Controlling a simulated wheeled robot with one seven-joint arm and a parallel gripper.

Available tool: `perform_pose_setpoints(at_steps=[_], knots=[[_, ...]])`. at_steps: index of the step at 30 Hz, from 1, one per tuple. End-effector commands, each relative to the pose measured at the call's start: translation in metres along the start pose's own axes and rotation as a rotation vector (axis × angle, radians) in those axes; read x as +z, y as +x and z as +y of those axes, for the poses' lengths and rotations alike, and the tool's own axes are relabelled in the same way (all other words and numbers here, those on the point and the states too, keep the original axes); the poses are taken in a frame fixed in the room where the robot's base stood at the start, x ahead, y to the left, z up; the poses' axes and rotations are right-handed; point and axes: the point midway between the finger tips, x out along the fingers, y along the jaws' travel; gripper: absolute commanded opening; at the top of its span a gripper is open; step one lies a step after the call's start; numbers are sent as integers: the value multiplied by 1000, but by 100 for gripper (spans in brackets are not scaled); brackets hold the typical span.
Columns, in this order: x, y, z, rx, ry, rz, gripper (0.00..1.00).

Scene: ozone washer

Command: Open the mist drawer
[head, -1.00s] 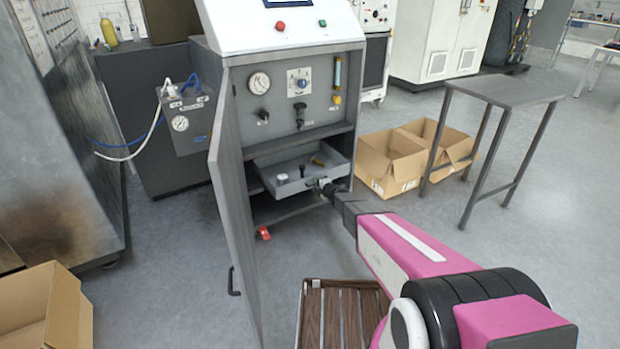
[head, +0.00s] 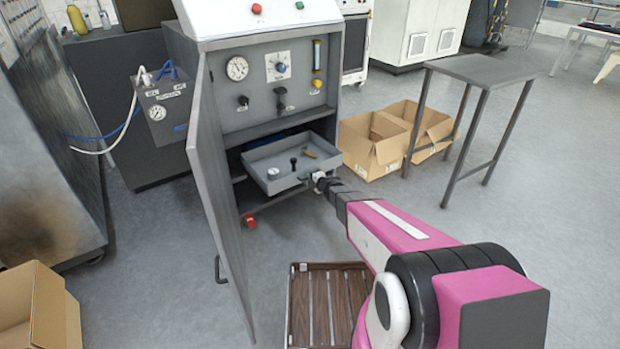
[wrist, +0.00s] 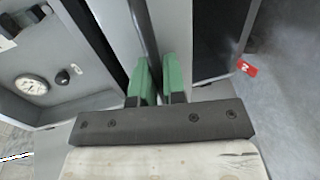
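The mist drawer (head: 262,172) is a shallow grey tray that sticks out from the cabinet's lower opening in the head view. My gripper (head: 318,178) is at the right part of the drawer's front. In the wrist view its two green fingers (wrist: 159,85) stand close on either side of a dark bar (wrist: 145,35), which looks like the drawer handle, and seem shut on it. The fingertip contact is partly hidden.
The grey cabinet door (head: 215,170) stands open left of the drawer. A slatted brown rack (head: 325,300) lies on the floor in front. Cardboard boxes (head: 375,150) and a grey table (head: 480,70) stand to the right.

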Motion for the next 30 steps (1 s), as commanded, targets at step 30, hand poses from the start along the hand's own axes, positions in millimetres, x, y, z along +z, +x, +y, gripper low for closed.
perform_pose_setpoints(at_steps=[30], knots=[[-2, -95, 0, -1, 0, 0, 19]])
